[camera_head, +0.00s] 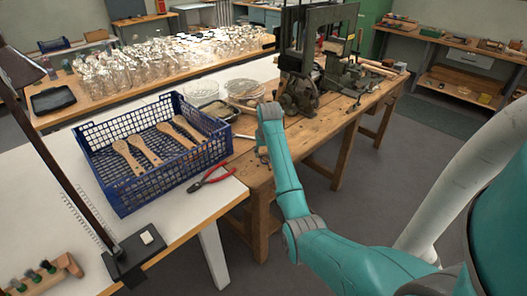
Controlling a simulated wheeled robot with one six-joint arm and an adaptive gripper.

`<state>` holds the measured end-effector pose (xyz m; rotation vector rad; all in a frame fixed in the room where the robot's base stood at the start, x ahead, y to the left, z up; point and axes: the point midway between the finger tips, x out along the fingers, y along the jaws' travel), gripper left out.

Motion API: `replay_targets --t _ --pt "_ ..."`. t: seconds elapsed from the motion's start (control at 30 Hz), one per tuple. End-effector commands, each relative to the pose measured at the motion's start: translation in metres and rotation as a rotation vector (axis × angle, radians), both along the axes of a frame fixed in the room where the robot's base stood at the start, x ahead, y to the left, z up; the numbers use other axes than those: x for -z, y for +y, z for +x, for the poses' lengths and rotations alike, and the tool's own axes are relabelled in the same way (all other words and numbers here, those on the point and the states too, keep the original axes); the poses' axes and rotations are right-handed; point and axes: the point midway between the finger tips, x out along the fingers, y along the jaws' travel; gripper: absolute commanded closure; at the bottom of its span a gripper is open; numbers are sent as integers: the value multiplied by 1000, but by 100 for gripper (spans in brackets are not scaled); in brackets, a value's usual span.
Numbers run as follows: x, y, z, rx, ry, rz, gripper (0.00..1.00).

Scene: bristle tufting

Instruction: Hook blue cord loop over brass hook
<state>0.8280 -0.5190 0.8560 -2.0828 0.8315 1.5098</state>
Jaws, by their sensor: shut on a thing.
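My teal arm reaches from the lower right to the near left end of the wooden workbench (318,118). My gripper (262,152) is low over the bench by the grey wrist, small and partly hidden by my own arm. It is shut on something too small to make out. I cannot make out the blue cord loop or the brass hook in this view.
A blue plastic crate (128,207) with wooden brush blanks (146,150) stands on the white table (187,222). Red-handled pliers (212,178) lie beside it. Clear dishes (243,88) and a dark green machine (303,75) stand behind my wrist. A dark post rises at left.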

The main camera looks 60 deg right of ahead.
Motion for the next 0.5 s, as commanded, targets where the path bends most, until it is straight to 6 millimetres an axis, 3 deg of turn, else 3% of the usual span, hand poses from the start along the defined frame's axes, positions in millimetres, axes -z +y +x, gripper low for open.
replay_targets --t 0.5 --pt "13 -1 -2 0 0 0 74"
